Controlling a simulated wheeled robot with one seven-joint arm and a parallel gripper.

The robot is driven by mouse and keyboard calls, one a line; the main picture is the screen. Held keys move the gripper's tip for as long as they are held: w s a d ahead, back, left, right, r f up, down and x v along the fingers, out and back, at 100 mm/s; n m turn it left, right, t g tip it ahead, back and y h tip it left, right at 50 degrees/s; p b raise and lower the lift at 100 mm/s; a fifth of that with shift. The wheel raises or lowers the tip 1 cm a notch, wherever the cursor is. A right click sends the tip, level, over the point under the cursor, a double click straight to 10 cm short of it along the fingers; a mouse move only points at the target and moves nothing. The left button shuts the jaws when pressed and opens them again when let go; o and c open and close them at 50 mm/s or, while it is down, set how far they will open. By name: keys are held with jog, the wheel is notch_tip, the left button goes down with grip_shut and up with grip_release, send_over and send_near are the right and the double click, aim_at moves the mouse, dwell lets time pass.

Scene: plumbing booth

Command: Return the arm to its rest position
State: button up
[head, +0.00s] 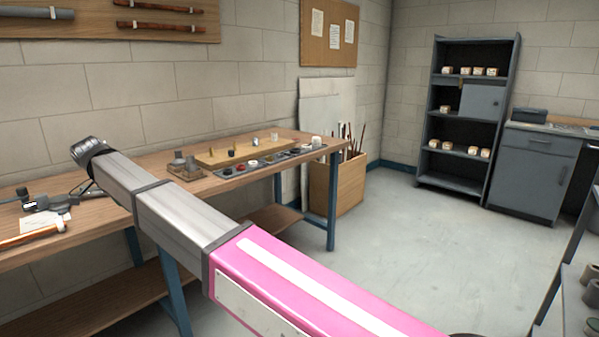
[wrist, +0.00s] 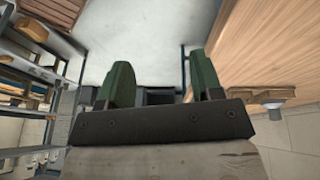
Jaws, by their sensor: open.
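My arm (head: 185,222), with pink and grey links, stretches from the lower right to the upper left in the head view. It passes in front of the workbench (head: 60,240) and ends in a dark joint above it. My gripper (wrist: 162,78) shows in the wrist view with two green fingers spread apart. Nothing is between the fingers, and pale floor shows beyond them. In the head view the fingers cannot be made out clearly.
The bench holds a wooden board (head: 215,157), a grey tray (head: 262,166) of small parts and a clamp-like tool (head: 45,203). A wooden bin (head: 350,185), dark shelf unit (head: 450,128) and grey cabinet (head: 535,175) stand behind. The floor (head: 420,240) at centre right is clear.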

jog(key=w+d+f+n+g, duration=0.1)
jog(key=w+d+f, duration=0.5)
jog(key=d, duration=0.7)
jog(key=w+d+f+n, duration=0.1)
jog(key=w+d+f, duration=0.4)
jog(key=d+f, duration=0.5)
jog(key=w+d+f+n+g, duration=0.1)
jog(key=w+d+f, duration=0.45)
jog(key=d, duration=0.95)
jog(key=s+d+f+n+y, duration=0.1)
jog(key=s+d+f, duration=0.2)
jog(key=d, duration=0.9)
jog(key=s+d+f+n+y, duration=0.1)
jog(key=s+d+f, duration=0.3)
jog(key=d+f, duration=0.3)
jog(key=s+d+f+n+y, duration=0.1)
jog(key=s+d+f, duration=0.3)
jog(key=d, duration=1.3)
jog(key=shift+s+d+f+n+g, duration=0.2)
jog(key=shift+d+f+n+g, duration=0.1)
jog(key=shift+f+g, duration=0.1)
